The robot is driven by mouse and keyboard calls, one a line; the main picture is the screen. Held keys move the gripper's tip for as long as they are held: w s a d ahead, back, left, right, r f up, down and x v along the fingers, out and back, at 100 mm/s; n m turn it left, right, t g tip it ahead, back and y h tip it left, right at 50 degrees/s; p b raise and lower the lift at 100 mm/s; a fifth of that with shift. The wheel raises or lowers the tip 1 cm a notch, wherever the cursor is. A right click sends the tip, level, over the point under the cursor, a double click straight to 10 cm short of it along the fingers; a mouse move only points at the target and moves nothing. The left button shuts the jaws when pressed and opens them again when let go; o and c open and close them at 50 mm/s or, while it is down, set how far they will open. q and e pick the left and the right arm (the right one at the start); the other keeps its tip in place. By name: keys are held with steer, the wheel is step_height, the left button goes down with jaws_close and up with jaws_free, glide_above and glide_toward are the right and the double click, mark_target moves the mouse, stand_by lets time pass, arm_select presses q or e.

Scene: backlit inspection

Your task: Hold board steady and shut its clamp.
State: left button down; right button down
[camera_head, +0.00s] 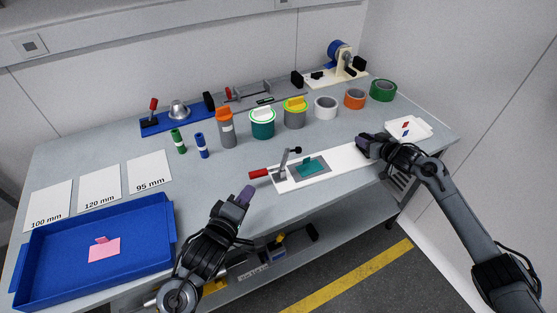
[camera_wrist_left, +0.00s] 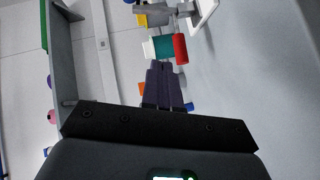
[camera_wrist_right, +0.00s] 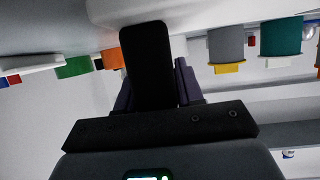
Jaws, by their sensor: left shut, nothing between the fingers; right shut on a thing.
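The white board (camera_head: 350,159) lies on the grey bench, with a teal piece (camera_head: 314,166) on its grey plate. The clamp (camera_head: 283,163) stands at the board's left end. Its red handle (camera_head: 258,173) points left and lies low, and its black-tipped arm (camera_head: 296,151) sticks up, clear of the teal piece. My left gripper (camera_head: 246,194) is shut and empty, in front of the red handle and apart from it; the handle also shows in the left wrist view (camera_wrist_left: 180,49). My right gripper (camera_head: 363,142) is shut on a black block (camera_wrist_right: 150,65) at the board's right end.
Behind stand an orange-capped canister (camera_head: 226,128), a teal tub (camera_head: 262,124), a yellow-lidded tub (camera_head: 295,114) and tape rolls (camera_head: 355,98). A blue tray (camera_head: 150,213) is at the front left. A small white tray (camera_head: 420,122) is right of my right gripper.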

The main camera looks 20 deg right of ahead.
arm_select(q)
steer(key=w+d+r+h, duration=0.1)
steer(key=r, duration=0.1)
glide_toward(289, 154)
steer(key=w+d, duration=0.1)
steer(key=w, duration=0.4)
steer(key=shift+w+d+f+n, duration=0.1)
steer(key=shift+d+f+n, duration=0.2)
steer(key=shift+d, duration=0.25)
steer(key=shift+w+d+f+n, duration=0.1)
steer(key=shift+d+f+n, duration=0.1)
steer(key=shift+d+f, duration=0.25)
steer(key=shift+s+d+r+m+y, duration=0.1)
steer(key=shift+d+r+m+y, duration=0.1)
steer(key=shift+d+m+y, duration=0.25)
steer(key=shift+d+r+m+g+y, duration=0.2)
steer(key=shift+d+m+g+y, duration=0.3)
steer(key=shift+d+m+y, duration=0.4)
steer(key=shift+d+f+m+g+y, duration=0.25)
steer(key=shift+d+m+y, duration=0.4)
steer(key=shift+y, duration=0.4)
steer(key=shift+d+f+m+g+y, duration=0.2)
steer(key=shift+d+m+y, duration=0.2)
steer(key=shift+d+y, duration=0.5)
steer(key=shift+a, duration=0.1)
